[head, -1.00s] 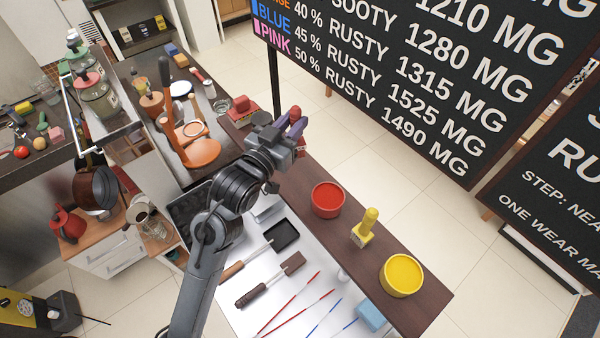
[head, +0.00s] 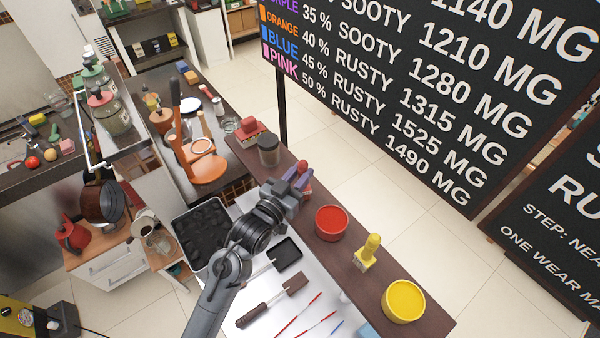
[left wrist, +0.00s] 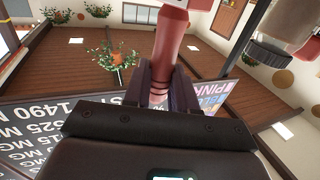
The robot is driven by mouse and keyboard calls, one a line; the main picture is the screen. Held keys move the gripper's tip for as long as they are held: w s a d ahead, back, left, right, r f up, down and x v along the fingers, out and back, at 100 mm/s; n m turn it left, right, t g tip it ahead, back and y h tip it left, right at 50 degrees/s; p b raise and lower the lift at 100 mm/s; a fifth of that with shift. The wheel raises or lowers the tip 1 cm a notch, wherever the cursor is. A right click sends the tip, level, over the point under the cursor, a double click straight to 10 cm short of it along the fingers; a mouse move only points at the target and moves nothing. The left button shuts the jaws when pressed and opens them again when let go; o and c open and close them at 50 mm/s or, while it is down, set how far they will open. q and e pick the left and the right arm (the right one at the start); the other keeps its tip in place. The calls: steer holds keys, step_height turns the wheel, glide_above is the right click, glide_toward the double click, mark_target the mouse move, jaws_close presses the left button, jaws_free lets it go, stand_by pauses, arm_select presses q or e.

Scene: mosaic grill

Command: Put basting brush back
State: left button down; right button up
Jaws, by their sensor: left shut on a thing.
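My left gripper (head: 299,176) is shut on a red basting brush (head: 305,191), beside the red bowl (head: 332,222) on the dark wooden ledge. In the left wrist view the red handle (left wrist: 167,50) sits between the two dark fingers (left wrist: 162,80), with a paler part cut off at the top edge. The gripper and arm hide most of the brush in the head view. I cannot tell whether it touches the ledge. A yellow brush (head: 368,251) stands handle up between the red bowl and the yellow bowl (head: 403,300). My right gripper is not in view.
A dark-lidded jar (head: 268,150) stands on the ledge (head: 431,325) behind my gripper. A black coal tray (head: 203,232), a brown-handled spatula (head: 268,302) and red and blue skewers (head: 300,315) lie on the near side. The menu board (head: 400,100) rises behind.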

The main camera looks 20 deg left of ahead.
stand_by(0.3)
arm_select(q)
steer(key=c, duration=1.4)
jaws_free()
steer(key=shift+f, duration=0.2)
steer(key=o, duration=0.5)
steer(key=shift+r, duration=0.2)
steer(key=s+a+b, duration=0.2)
steer(key=s+b, duration=0.1)
steer(key=s, duration=0.9)
steer(key=s+f+g+y, duration=0.1)
steer(key=s+f+g, duration=0.3)
steer(key=s+f, duration=0.2)
steer(key=s+a+f+g+y, duration=0.1)
steer(key=s+f+g, duration=0.4)
steer(key=s+f, duration=0.2)
steer(key=s+f+g+y, duration=0.1)
steer(key=s+f+g, duration=0.4)
steer(key=s+f, duration=0.1)
steer(key=shift+s+a+f, duration=0.2)
steer(key=shift+s+a, duration=0.15)
steer(key=shift+s, duration=0.2)
